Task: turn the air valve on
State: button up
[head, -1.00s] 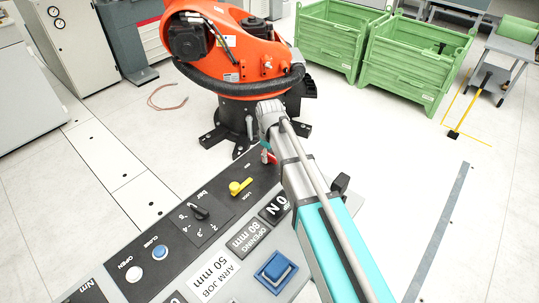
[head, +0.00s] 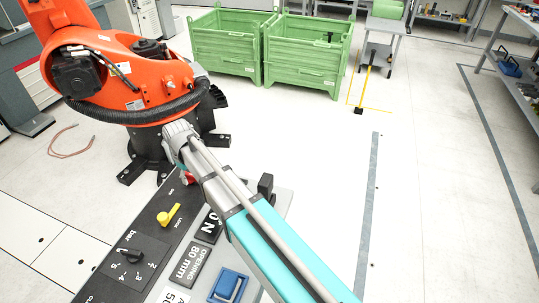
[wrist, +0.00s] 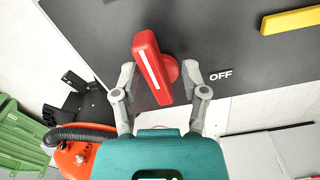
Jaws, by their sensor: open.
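The red valve handle (wrist: 153,66) with a white stripe stands out from the dark panel in the wrist view, with an "OFF" label (wrist: 221,75) to its right. My gripper (wrist: 160,84) is open, with one finger on each side of the handle. I cannot tell whether either finger touches it. In the head view only a small part of the red handle (head: 188,178) shows, below the end of my arm. The fingers are not clear there.
A yellow lever (head: 168,214) sits on the panel near the red handle; it also shows in the wrist view (wrist: 291,20). A black pressure knob (head: 131,255) is further along. An orange robot arm (head: 125,75) stands behind the panel. Green crates (head: 305,60) are farther back.

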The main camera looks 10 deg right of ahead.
jog(key=m, duration=0.5)
jog(key=shift+s+a, duration=0.2)
jog(key=shift+a, duration=0.1)
jog(key=m, duration=0.5)
jog(key=shift+a, duration=0.3)
notch_tip(320, 180, up, 14)
jog(key=p, duration=1.4)
jog(key=s+d, duration=0.4)
jog(key=d, duration=0.9)
jog(key=s+d, duration=0.5)
jog(key=d, duration=0.9)
jog(key=shift+f, duration=0.1)
jog(key=shift+n, duration=0.4)
jog(key=s+d, duration=0.3)
jog(key=d, duration=0.1)
jog(key=shift+s+d, duration=0.3)
jog(key=shift+s, duration=0.05)
